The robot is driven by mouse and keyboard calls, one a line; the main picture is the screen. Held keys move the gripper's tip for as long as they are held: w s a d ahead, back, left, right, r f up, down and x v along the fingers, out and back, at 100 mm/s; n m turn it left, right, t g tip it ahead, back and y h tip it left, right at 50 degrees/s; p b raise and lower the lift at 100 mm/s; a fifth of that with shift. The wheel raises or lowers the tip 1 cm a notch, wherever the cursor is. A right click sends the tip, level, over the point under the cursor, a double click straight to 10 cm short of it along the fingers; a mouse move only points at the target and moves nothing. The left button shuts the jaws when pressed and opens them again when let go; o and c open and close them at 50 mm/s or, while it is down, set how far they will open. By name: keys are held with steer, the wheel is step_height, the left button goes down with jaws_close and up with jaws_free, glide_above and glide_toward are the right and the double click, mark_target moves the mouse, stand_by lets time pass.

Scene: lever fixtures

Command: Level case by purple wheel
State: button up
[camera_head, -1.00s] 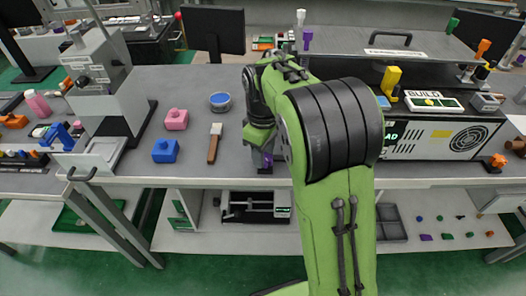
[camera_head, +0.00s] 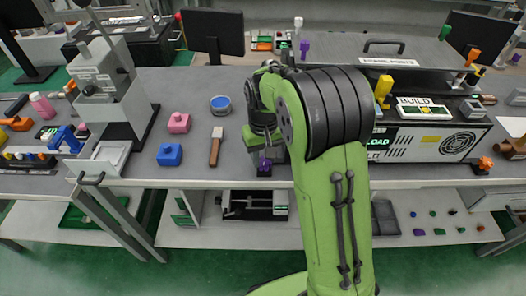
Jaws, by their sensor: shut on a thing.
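The white case (camera_head: 458,143) with a round fan grille stands at the table's front right, its left half mostly hidden behind my arm. A BUILD label block (camera_head: 424,109) rests on top of it. The purple wheel (camera_head: 264,171) shows low near the table's front edge, left of my arm. My gripper (camera_head: 265,158) is directly over it, shut on it; the fingers are small and partly hidden. An orange wheel (camera_head: 485,163) shows by the case's right front corner. I cannot tell exactly how the case tilts.
A grey press (camera_head: 103,72) stands farther left. Between them the tabletop is clear.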

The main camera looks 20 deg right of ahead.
mark_target(264, 160)
steer(key=shift+d+r+m+p, duration=0.1)
steer(key=shift+m+p, duration=0.2)
steer(key=shift+m, duration=0.5)
steer(key=o, duration=1)
steer(key=shift+o, duration=0.2)
step_height(264, 160, up, 16)
steer(key=p, duration=0.5)
steer(key=shift+f, duration=0.2)
